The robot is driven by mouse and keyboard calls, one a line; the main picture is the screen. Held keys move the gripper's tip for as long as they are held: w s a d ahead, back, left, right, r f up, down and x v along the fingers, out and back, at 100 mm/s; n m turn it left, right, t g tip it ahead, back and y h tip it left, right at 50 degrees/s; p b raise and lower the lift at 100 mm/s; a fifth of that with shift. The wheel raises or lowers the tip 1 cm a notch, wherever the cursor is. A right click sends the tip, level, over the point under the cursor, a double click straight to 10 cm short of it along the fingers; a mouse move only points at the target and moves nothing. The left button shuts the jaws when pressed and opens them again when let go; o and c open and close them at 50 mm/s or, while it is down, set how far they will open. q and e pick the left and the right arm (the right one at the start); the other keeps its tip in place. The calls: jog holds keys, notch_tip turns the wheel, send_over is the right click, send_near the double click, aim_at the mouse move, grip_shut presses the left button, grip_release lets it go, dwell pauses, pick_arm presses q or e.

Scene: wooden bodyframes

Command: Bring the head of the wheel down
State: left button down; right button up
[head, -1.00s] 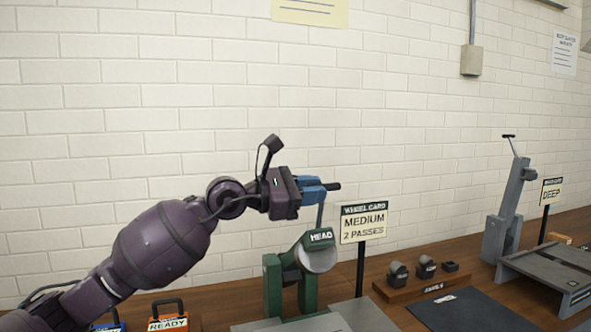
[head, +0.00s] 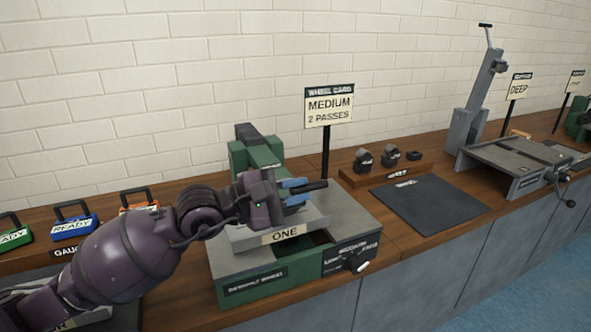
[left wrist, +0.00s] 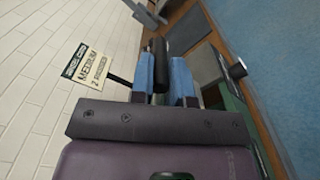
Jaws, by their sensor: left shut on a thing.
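The English wheel machine is a green bench unit (head: 250,289) with a grey bed labelled "ONE" (head: 318,217). Its green head (head: 262,155) shows behind my left gripper; the head's lower part is hidden by my arm. My left gripper (head: 296,190) has its blue fingers shut on the black handle (head: 319,186) of the head, low over the grey bed. In the left wrist view the black handle (left wrist: 159,66) lies between the two blue fingers (left wrist: 163,82). My right gripper is not in view.
A wheel card (head: 329,105) reading "MEDIUM 2 PASSES" stands behind. A dark mat (head: 430,205) and a wooden rack (head: 365,178) of small dark parts lie right. A grey machine (head: 483,100) stands farther right. Boxes marked "READY" (head: 75,226) are at left.

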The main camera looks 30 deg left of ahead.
pick_arm(q)
jog(key=shift+f, duration=0.35)
jog(key=shift+f, duration=0.15)
jog(key=c, duration=1.1)
grip_release()
jog(key=shift+w, duration=0.1)
jog(key=v, duration=1.1)
jog(key=shift+b, duration=0.3)
jog(key=shift+d, duration=0.1)
